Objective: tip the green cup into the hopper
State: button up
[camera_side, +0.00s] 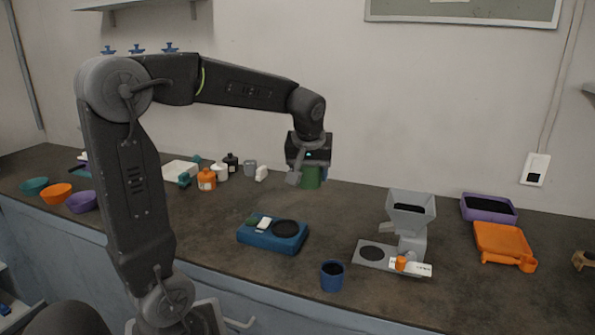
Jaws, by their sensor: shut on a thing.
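My gripper (309,168) is shut on the green cup (311,178) and holds it above the bench, behind the blue scale. The cup looks about upright; its upper part is hidden by the gripper, and I cannot see its contents. The grey hopper (411,202) stands to the right on a grey base plate, with a dark opening at its top. My gripper and the cup are apart from the hopper, to its left.
A blue scale (262,238) and a blue cup (332,277) stand in front. A purple tray (487,211) and an orange tray (503,243) lie right of the hopper. Bottles, including an orange one (206,180), stand at the back left. Bowls (56,194) sit far left.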

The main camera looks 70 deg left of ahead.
jog(key=w+d+f+m+t+h, duration=0.1)
jog(key=w+d, duration=0.3)
jog(key=w, duration=0.4)
jog(key=w+d+f+m+t+h, duration=0.1)
jog(key=w+d+h, duration=0.2)
jog(key=w, duration=0.6)
jog(key=w+d+f+m+h, duration=0.1)
jog(key=w+d+h, duration=0.1)
jog(key=w+d, duration=0.3)
jog(key=shift+w+t+h, duration=0.4)
jog(key=shift+w, duration=1.5)
jog(key=shift+r+n+t+h, duration=0.25)
jog(key=shift+r+t+h, duration=0.1)
jog(key=shift+h, duration=0.75)
jog(key=shift+r+n+t+h, duration=0.25)
jog(key=shift+r+t+h, duration=0.1)
jog(key=shift+h, duration=0.75)
jog(key=shift+r+t+h, duration=0.2)
jog(key=shift+t+h, duration=0.2)
jog(key=shift+h, duration=0.3)
dwell(0.4)
jog(key=shift+a+r+n+t+h, duration=0.15)
jog(key=shift+n+t+h, duration=0.15)
jog(key=shift+h, duration=0.2)
